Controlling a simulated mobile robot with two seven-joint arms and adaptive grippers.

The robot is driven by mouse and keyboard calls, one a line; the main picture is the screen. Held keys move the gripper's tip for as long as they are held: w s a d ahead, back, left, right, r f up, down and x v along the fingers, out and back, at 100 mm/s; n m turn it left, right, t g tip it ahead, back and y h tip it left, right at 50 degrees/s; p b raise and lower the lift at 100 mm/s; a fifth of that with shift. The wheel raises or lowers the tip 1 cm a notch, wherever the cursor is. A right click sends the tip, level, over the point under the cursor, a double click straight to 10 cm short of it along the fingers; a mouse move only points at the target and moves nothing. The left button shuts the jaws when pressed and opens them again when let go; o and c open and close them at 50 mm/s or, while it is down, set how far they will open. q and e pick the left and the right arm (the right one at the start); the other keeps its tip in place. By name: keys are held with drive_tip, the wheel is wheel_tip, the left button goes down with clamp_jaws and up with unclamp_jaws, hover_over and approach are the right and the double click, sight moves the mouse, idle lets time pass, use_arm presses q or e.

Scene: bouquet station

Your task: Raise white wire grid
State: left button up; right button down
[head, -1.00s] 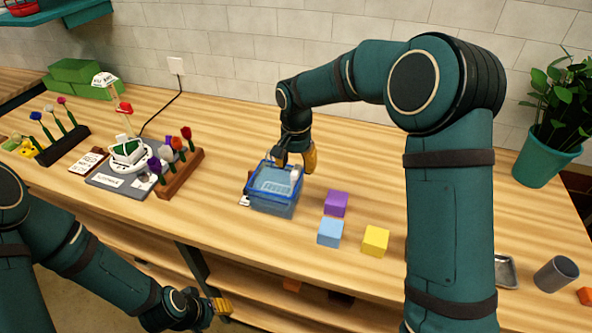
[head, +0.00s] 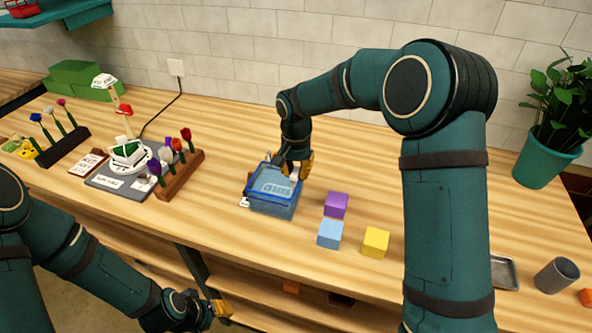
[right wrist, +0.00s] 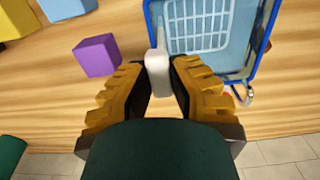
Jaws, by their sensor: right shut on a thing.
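The white wire grid (right wrist: 198,25) shows inside a blue clear-walled bin (right wrist: 262,45) in the right wrist view. In the head view the bin (head: 272,205) stands on the wooden table, and the grid's outline in it is unclear. A white upright tab (right wrist: 158,72) stands at the grid's near edge. My right gripper (right wrist: 158,78) is shut on this tab, its yellow-padded fingers on either side. In the head view my right gripper (head: 295,172) is at the bin's right back rim and hides part of it. My left gripper (head: 222,309) is low in front of the table, its opening unclear.
Purple (head: 336,205), light blue (head: 330,234) and yellow (head: 375,242) blocks stand right of the bin. A wooden rack of flowers (head: 182,175) and a grey mat (head: 107,180) lie to the left. A grey cup (head: 556,275) stands at far right.

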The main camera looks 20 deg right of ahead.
wheel_tip(320, 180, up, 8)
drive_tip(key=p, duration=0.5)
drive_tip(key=shift+w+f, duration=0.1)
drive_tip(key=c, duration=0.9)
unclamp_jaws()
drive_tip(key=shift+o, duration=0.2)
wheel_tip(320, 180, up, 12)
